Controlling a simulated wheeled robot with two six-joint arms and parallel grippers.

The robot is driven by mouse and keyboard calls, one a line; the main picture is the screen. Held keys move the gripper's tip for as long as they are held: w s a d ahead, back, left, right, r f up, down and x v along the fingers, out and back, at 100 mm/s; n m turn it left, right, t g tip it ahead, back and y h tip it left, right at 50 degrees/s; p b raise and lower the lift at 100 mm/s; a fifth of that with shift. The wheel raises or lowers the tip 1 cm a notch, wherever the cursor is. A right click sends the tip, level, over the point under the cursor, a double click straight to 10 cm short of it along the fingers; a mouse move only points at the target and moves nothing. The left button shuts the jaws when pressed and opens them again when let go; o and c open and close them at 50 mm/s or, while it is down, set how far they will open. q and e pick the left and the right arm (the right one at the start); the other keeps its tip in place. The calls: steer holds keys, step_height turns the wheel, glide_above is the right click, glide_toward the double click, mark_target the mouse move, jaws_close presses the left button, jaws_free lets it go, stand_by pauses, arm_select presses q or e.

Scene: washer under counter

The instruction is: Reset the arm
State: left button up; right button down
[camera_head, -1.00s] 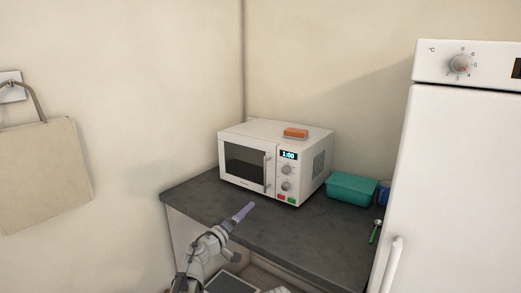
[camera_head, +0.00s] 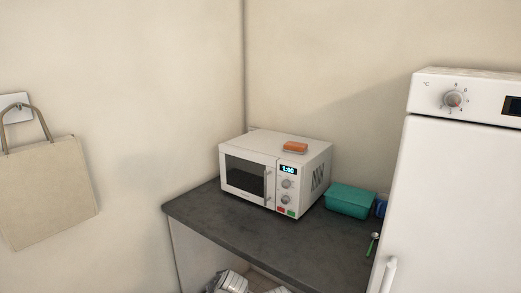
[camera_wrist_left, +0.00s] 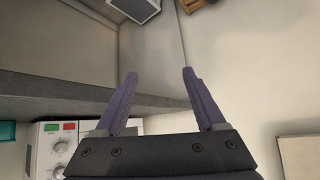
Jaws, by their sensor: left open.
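My left gripper (camera_wrist_left: 158,82) shows in the left wrist view, with its two purple fingers spread apart and nothing between them. It is beside the dark counter (camera_wrist_left: 60,92), which lies behind and to the left of the fingers. My left gripper is out of the head view now. My right gripper is in neither current view.
A white microwave (camera_head: 250,176) stands on the grey counter (camera_head: 240,230), with an orange sponge-like block (camera_head: 296,147) on top. A teal container (camera_head: 349,201) sits right of it. A white appliance (camera_head: 455,200) stands at right. A beige bag (camera_head: 48,195) hangs left. The counter's front is clear.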

arm_select(q)
steer(key=s+d+f+m+g+h+p, duration=0.1)
steer(key=s+d+m+g, duration=0.2)
steer(key=s, duration=0.6)
steer(key=s+d+f+m+g+h+p, duration=0.1)
steer(key=s+d+f+m+g, duration=0.1)
steer(key=s, duration=0.8)
steer(key=d+m+g, duration=0.1)
steer(key=m+g, duration=0.1)
steer(key=g, duration=0.1)
steer(key=shift+d+f+m, duration=0.2)
steer(key=shift+d+m, duration=0.05)
steer(key=shift+m, duration=0.15)
arm_select(e)
step_height(320, 180, up, 2)
steer(key=shift+r, duration=0.25)
steer(key=shift+w, duration=0.1)
